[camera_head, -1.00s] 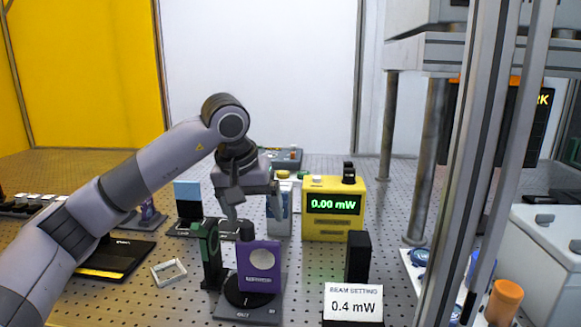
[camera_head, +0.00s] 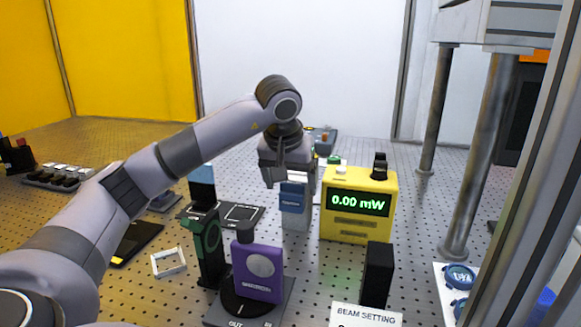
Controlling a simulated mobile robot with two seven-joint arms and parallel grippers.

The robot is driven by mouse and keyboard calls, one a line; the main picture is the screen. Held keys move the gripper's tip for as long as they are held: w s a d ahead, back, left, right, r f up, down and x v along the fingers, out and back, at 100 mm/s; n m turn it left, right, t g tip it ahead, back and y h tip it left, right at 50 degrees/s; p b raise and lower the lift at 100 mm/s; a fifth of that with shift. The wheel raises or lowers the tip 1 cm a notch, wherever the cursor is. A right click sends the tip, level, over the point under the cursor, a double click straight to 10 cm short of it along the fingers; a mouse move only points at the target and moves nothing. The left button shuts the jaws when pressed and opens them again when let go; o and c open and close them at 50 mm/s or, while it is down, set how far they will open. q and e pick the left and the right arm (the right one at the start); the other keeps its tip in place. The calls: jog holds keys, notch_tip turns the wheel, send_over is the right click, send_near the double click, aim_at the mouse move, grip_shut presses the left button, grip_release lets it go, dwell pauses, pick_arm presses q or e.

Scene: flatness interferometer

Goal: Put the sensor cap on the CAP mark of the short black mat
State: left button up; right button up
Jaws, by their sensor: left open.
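A blue block with a pale label (camera_head: 293,198) on a grey body stands left of the yellow meter; it appears to be the sensor with its cap, but I cannot read the label. My left gripper (camera_head: 284,178) is open, with its fingers pointing down at the top of this block and partly covering it. I cannot tell whether the fingers touch it. The short black mat (camera_head: 246,214) with white outlines lies to the left of the block. Its CAP lettering is too small to read, and part of the mat is hidden. My right gripper is not in view.
The yellow meter (camera_head: 358,205) reading 0.00 mW stands close to the gripper's right. A purple unit (camera_head: 258,270), a green-ringed black mount (camera_head: 208,248) and a black block (camera_head: 377,273) stand in front. A white frame (camera_head: 169,262) lies at left.

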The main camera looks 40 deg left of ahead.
aim_at(292, 183)
pick_arm(q)
jog(key=shift+x, duration=1.05)
jog(key=c, duration=1)
jog(key=shift+c, duration=0.2)
jog(key=shift+r, duration=0.1)
jog(key=shift+r+p, duration=2.15)
jog(key=shift+p, duration=0.15)
jog(key=shift+r, duration=0.95)
jog(key=shift+c, duration=0.4)
